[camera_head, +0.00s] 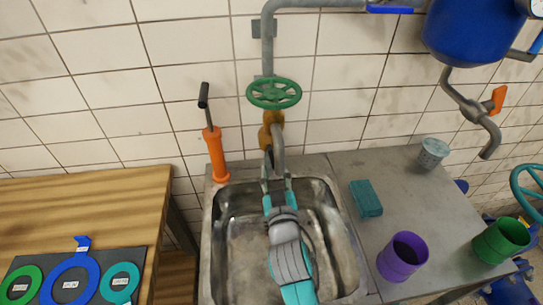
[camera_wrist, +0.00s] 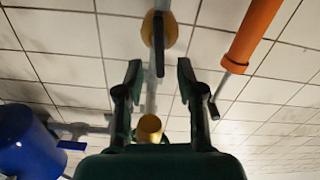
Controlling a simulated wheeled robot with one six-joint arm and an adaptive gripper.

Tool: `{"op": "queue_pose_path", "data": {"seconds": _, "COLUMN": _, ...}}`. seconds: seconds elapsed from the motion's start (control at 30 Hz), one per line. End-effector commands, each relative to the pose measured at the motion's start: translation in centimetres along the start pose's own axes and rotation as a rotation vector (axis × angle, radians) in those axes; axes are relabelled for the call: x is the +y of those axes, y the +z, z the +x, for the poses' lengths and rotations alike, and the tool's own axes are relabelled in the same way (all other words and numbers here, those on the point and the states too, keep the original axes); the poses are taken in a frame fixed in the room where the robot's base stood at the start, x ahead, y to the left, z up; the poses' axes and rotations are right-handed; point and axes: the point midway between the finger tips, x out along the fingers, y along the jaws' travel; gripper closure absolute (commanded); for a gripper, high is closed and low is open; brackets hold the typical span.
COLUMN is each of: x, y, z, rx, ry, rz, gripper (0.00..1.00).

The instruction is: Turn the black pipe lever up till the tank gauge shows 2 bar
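The black pipe lever (camera_head: 268,155) hangs down in front of the brass valve body (camera_head: 271,130) on the grey pipe above the sink. My gripper (camera_head: 276,185) is just below it, over the sink, fingers pointing to the wall. In the wrist view the lever (camera_wrist: 160,58) shows beyond and between the two fingertips (camera_wrist: 159,80), which are open. I see no contact; the exact distance is unclear. The tank gauge (camera_head: 536,6) is cut off at the top right corner, on the blue tank (camera_head: 472,30); its reading cannot be read.
A green handwheel (camera_head: 274,93) sits above the valve. An orange hand pump (camera_head: 215,153) stands to the left. A metal sink (camera_head: 232,250) lies below my arm. A teal sponge (camera_head: 366,198), a purple cup (camera_head: 401,257), a green cup (camera_head: 500,240) and a grey cup (camera_head: 432,153) stand right.

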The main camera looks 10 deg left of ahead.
Motion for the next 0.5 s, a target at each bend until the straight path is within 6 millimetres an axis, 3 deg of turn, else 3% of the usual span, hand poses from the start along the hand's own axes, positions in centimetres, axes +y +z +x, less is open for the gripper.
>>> {"op": "queue_pose_path", "data": {"seconds": 0.2, "x": 0.1, "y": -0.1, "z": 3.6, "rx": 0.000, "ry": 0.001, "rz": 0.001, "gripper": 0.62}}
{"op": "queue_pose_path", "data": {"seconds": 0.5, "x": 0.0, "y": 0.0, "z": 5.7, "rx": 0.001, "ry": 0.000, "rz": 0.000, "gripper": 0.62}}
